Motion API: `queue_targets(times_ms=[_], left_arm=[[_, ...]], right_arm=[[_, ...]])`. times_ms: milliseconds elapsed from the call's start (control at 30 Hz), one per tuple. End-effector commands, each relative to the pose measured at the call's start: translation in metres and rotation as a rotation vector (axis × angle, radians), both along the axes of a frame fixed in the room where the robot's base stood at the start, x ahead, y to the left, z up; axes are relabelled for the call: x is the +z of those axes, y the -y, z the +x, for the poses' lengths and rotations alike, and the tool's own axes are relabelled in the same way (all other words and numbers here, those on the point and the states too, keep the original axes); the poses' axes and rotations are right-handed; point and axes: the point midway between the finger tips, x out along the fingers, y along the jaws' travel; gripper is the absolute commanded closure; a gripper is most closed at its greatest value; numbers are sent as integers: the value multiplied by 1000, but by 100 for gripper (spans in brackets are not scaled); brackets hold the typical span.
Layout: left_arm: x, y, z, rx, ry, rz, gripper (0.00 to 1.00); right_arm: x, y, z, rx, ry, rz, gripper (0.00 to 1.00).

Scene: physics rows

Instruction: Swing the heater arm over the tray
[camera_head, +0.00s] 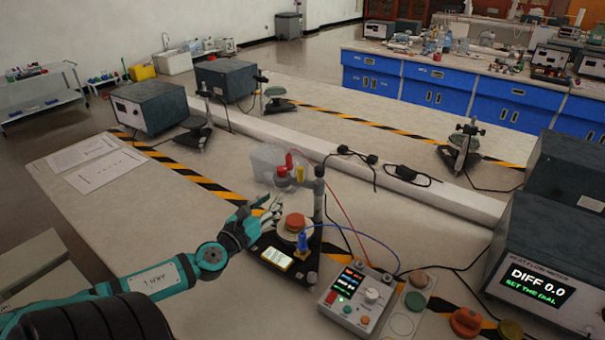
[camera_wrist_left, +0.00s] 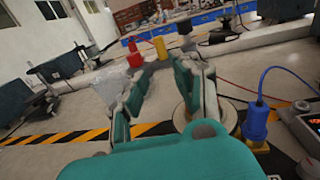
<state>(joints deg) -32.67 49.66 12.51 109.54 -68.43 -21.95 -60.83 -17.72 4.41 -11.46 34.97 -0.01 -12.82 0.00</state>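The heater arm (camera_head: 291,180) is a grey bar with a red and a yellow fitting, joined to an upright post (camera_head: 318,200). It points left from the post, behind the round pale tray (camera_head: 283,233) that carries an orange disc (camera_head: 295,221). My left gripper (camera_head: 275,207) is just left of the tray and in front of the heater arm. In the left wrist view its fingers (camera_wrist_left: 163,78) are apart with nothing clearly held, and the red fitting (camera_wrist_left: 134,56) and yellow fitting (camera_wrist_left: 160,48) show beyond the tips. Contact with the arm cannot be told. The right gripper is out of view.
A blue plug (camera_head: 303,241) and a small lit display (camera_head: 276,258) are by the tray. A control box (camera_head: 355,300) with wires stands to the right, near a meter reading DIFF 0.0 (camera_head: 540,285). A clear bin (camera_head: 266,160) is behind. The bench's left part is mostly free.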

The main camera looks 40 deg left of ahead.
Motion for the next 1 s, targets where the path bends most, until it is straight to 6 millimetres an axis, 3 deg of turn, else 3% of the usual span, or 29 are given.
queue_targets(times_ms=[200, 700, 1000], left_arm=[[5, -10, 41, 2, 5, 2, 72], [3, -28, 129, 3, 3, -1, 72], [1, -33, 153, 1, 1, -1, 72]], right_arm=[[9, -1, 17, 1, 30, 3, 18], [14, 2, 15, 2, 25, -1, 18], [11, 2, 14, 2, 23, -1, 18]])
